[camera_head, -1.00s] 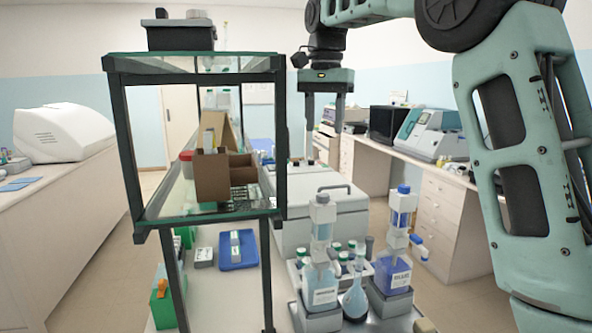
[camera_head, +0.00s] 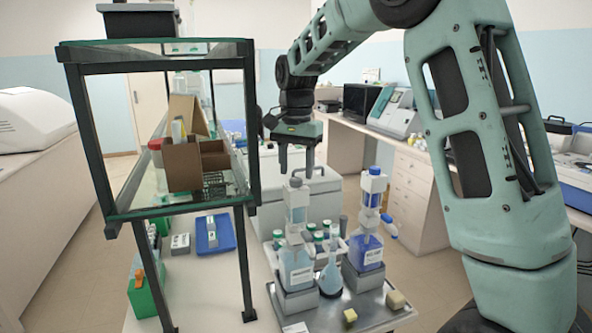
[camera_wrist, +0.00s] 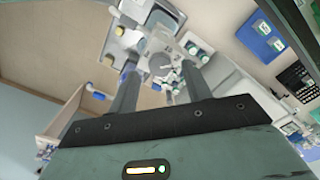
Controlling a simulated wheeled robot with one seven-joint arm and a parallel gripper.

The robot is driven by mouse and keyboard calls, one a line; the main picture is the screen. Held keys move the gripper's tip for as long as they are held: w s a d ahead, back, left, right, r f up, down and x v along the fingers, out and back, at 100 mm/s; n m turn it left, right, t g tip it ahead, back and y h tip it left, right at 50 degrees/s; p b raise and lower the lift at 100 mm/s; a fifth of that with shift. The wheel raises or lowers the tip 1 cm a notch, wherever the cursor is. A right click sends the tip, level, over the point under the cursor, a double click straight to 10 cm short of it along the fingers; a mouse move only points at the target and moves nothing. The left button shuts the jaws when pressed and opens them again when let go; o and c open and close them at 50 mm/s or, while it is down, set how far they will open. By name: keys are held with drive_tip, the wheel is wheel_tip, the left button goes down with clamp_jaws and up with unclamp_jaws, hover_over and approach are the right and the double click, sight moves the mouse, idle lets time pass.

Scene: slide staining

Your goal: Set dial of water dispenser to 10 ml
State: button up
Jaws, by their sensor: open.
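Two bottle-top dispensers stand on a metal tray (camera_head: 350,312). The left dispenser (camera_head: 297,262) holds pale blue liquid and has a grey-white top; the right dispenser (camera_head: 367,250) holds deeper blue liquid and has a blue cap. Their labels are too small to read, so I cannot tell surely which is water; the left one looks likelier. The dials are not clear. My gripper (camera_head: 297,163) is open and empty, fingers down, just above the left dispenser's top. In the wrist view my gripper (camera_wrist: 158,68) points toward the dispensers and tray, apparently touching nothing.
A glass-topped shelf frame (camera_head: 160,216) holding a cardboard box (camera_head: 183,165) stands close on the left. A round flask (camera_head: 330,278) and several small bottles stand between and behind the dispensers. A blue tray (camera_head: 216,235) lies on the table to the left.

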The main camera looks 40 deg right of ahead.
drive_tip(key=shift+f, duration=1.15)
drive_tip(key=c, duration=1)
drive_tip(key=shift+n, duration=0.3)
drive_tip(key=n, duration=0.3)
drive_tip(key=shift+n+p, duration=0.3)
drive_tip(key=shift+p, duration=0.05)
drive_tip(key=n, duration=0.4)
drive_tip(key=shift+n, duration=0.3)
